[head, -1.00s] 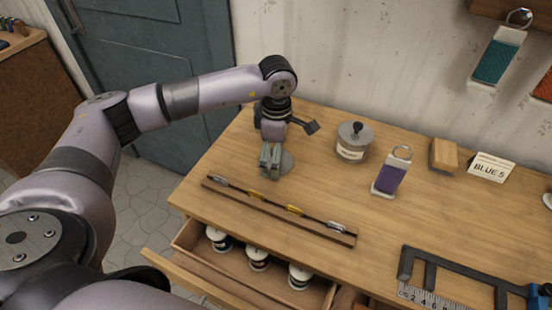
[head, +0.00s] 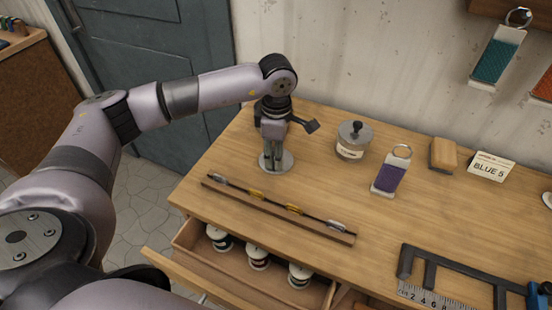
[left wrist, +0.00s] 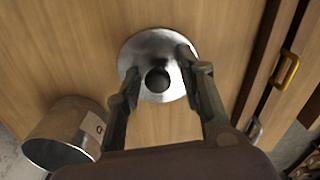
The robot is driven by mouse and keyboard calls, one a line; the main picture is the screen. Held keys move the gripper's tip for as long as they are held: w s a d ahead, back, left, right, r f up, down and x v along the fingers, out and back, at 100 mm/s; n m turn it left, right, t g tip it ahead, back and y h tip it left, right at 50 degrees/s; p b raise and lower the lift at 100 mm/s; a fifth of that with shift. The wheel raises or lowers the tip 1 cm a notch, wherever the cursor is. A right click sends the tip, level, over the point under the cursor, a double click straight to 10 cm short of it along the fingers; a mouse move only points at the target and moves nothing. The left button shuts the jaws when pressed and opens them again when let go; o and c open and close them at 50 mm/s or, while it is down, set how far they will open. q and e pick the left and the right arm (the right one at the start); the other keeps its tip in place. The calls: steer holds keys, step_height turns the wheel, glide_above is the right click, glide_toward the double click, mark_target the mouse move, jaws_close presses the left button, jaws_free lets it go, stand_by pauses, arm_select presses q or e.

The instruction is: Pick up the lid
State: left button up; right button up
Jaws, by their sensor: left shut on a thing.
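The lid (head: 275,161) is a round grey metal disc with a dark knob, low over the left part of the workbench. In the left wrist view the lid (left wrist: 157,103) shows nearly face-on, its knob between my fingers. My left gripper (head: 272,150) points down over it and is shut on it. The left gripper also shows in the left wrist view (left wrist: 158,72). I cannot tell whether the lid touches the wood. My right gripper is not in view.
A metal tin (left wrist: 72,135) with a label stands close to the lid. A wooden strip (head: 275,211) lies in front. A drawer (head: 190,237) with several spools is open below.

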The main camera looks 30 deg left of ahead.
arm_select(q)
steer(key=shift+f, duration=0.15)
jaws_close()
